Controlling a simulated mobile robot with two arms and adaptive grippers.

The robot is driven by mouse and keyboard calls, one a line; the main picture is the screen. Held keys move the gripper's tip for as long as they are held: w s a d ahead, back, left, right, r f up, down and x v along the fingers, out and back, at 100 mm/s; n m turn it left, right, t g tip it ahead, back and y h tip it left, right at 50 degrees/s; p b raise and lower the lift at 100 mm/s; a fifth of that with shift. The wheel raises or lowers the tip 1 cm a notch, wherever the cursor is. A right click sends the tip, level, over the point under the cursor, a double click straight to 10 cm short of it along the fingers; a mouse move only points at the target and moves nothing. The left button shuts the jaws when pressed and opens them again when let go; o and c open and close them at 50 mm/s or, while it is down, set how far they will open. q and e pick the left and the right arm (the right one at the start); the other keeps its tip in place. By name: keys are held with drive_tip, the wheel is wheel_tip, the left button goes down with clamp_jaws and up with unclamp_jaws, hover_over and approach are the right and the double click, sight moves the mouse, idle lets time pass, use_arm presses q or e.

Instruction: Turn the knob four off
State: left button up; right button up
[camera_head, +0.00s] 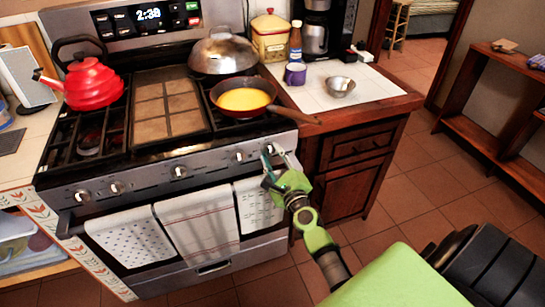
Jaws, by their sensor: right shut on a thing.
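The stove's front panel (212,165) carries a row of white-faced knobs. One knob (240,155) is uncovered just left of my right gripper, with others further left, such as the middle knob (180,172). My right gripper (273,156) is at the right end of the panel, shut on the rightmost knob (268,149), which its fingers partly hide. The green right arm reaches up to it from the lower right. The knobs' exact angles are too small to read. My left gripper is not in view.
A pan with yellow contents (243,99) sits on the right front burner, its handle reaching over the counter. A red kettle (92,84) and a domed lid (223,52) are also on the stove. Towels (200,225) hang below the panel.

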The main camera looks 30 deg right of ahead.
idle(0.4)
drive_tip(key=o, duration=1.1)
drive_tip(key=v, duration=1.2)
drive_tip(key=shift+f, duration=0.15)
